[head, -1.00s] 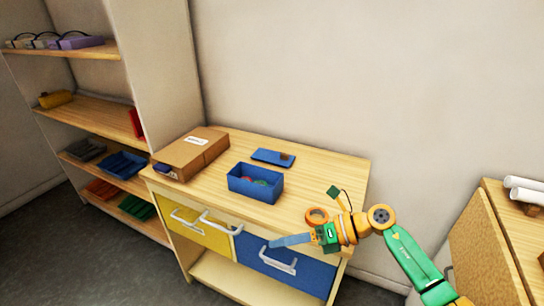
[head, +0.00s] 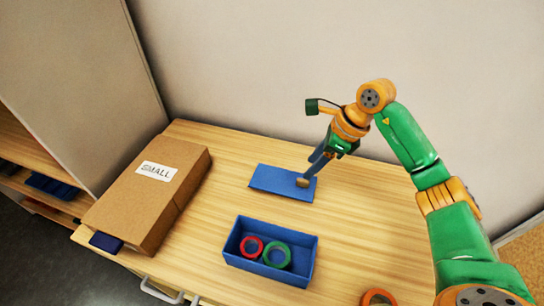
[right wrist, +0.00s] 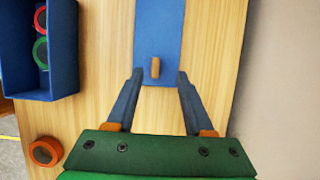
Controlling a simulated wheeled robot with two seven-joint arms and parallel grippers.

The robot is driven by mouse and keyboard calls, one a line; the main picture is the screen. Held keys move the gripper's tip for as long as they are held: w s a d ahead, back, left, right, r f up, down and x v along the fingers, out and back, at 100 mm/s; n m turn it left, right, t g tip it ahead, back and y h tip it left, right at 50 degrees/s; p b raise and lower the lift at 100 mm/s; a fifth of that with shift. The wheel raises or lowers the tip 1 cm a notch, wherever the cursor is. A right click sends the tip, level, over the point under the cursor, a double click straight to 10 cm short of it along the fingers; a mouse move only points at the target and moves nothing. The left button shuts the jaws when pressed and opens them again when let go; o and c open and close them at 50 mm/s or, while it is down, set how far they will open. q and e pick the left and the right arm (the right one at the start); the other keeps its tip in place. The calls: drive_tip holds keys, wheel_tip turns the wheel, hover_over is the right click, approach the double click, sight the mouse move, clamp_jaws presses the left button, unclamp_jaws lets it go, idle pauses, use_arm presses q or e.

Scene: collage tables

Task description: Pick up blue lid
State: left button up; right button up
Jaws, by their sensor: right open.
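The blue lid (head: 277,182) lies flat on the table behind the blue box, with a small brown knob (head: 303,182) near its right end. In the right wrist view the lid (right wrist: 158,35) runs away from me and its knob (right wrist: 155,68) stands upright. My right gripper (head: 314,172) is over the right end of the lid. My left gripper is not in view.
An open blue box (head: 270,252) holds a red ring (head: 251,247) and a green ring (head: 276,255). A cardboard box labelled SMALL (head: 150,195) lies at the left. An orange ring (right wrist: 45,151) sits near the front. Walls stand behind; the table's right side (head: 375,205) is largely clear.

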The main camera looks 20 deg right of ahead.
sight(302, 180)
drive_tip(key=shift+a+f, duration=0.2)
drive_tip(key=shift+f, duration=0.1)
drive_tip(key=shift+s+a+f+p, duration=0.25)
drive_tip(key=shift+f+p, duration=0.15)
drive_tip(key=shift+p, duration=0.1)
drive_tip(key=shift+s+a+f+p, duration=0.15)
drive_tip(key=shift+a+f+p, duration=0.1)
drive_tip(key=shift+f+p, duration=0.2)
drive_tip(key=x, duration=0.3)
drive_tip(key=shift+w+d+f, duration=0.2)
drive_tip(key=shift+f, duration=0.05)
drive_tip(key=shift+w+f, duration=0.1)
drive_tip(key=shift+w, duration=0.05)
drive_tip(key=shift+c, duration=0.2)
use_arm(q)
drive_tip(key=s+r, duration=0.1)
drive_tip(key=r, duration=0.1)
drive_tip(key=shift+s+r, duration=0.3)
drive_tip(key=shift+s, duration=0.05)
use_arm(e)
clamp_jaws()
